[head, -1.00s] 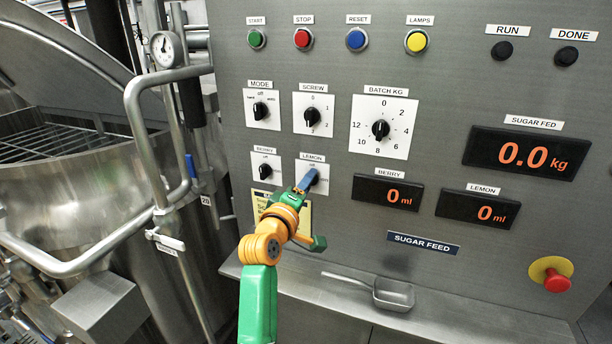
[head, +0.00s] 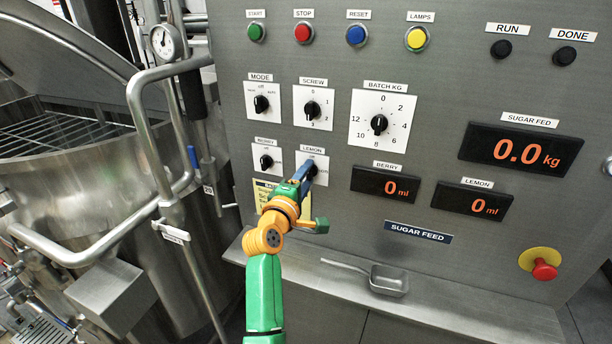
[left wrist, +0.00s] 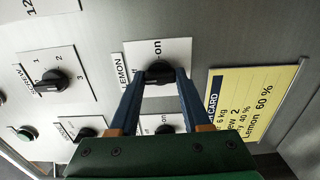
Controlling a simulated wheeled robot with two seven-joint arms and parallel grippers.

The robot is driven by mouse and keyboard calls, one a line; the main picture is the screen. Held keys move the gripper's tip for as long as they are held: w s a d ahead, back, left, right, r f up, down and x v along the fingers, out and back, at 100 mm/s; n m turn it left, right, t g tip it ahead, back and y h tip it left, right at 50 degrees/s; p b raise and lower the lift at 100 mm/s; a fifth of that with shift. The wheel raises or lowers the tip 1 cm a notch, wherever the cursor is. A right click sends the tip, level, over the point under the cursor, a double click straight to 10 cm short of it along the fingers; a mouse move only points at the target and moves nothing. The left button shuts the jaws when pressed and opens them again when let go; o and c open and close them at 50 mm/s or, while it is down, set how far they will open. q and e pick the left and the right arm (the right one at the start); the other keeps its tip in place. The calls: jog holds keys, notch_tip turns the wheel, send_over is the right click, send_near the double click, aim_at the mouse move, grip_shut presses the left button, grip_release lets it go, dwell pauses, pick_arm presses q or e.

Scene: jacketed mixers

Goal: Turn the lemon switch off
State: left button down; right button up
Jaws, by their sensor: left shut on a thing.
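The lemon switch is a black knob (left wrist: 160,72) on a white plate (head: 320,160) labelled LEMON, low on the grey panel. My left gripper (head: 309,168) reaches it from below, its blue fingers slanting up to the knob. In the left wrist view the fingertips (left wrist: 160,76) are shut on the knob, one on each side. The fingers hide part of the knob and plate, so I cannot tell where its pointer stands. The lemon display (head: 472,202) reads 0 ml. My right gripper is not in view.
The berry switch (head: 266,161) is close on the left and the screw dial (head: 312,109) is above. A yellow card (left wrist: 245,100) is below. A metal scoop (head: 388,280) lies on the ledge. A steel vessel with rails (head: 150,140) stands at the left.

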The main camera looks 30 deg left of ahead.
pick_arm(q)
jog(key=shift+r, duration=0.15)
jog(key=c, duration=0.6)
grip_release()
jog(key=shift+o, duration=1.2)
jog(key=shift+w, duration=0.15)
jog(key=b+v, duration=0.1)
jog(key=v, duration=0.6)
jog(key=shift+b, duration=0.35)
